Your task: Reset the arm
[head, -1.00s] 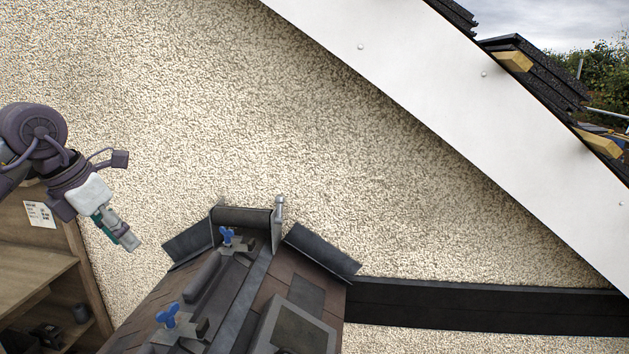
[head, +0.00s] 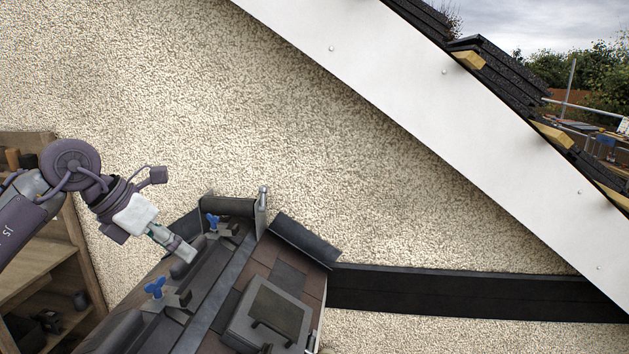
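My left arm comes in from the left, and its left gripper (head: 184,250) points down and to the right. The gripper overlaps the left side of a small tiled roof mock-up (head: 262,262) in the picture; I cannot tell whether they touch. The fingers look close together, but they are too small and turned too far to show whether they are open or shut. I see nothing clearly held. My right gripper is not in view.
Two blue wing-handled clamps (head: 154,288) sit on the mock-up, with a small roof window (head: 276,314) to their right. A wooden shelf (head: 38,270) stands at the left. A dark band (head: 450,293) and white sloping board (head: 400,80) run along the pebbled wall (head: 270,130).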

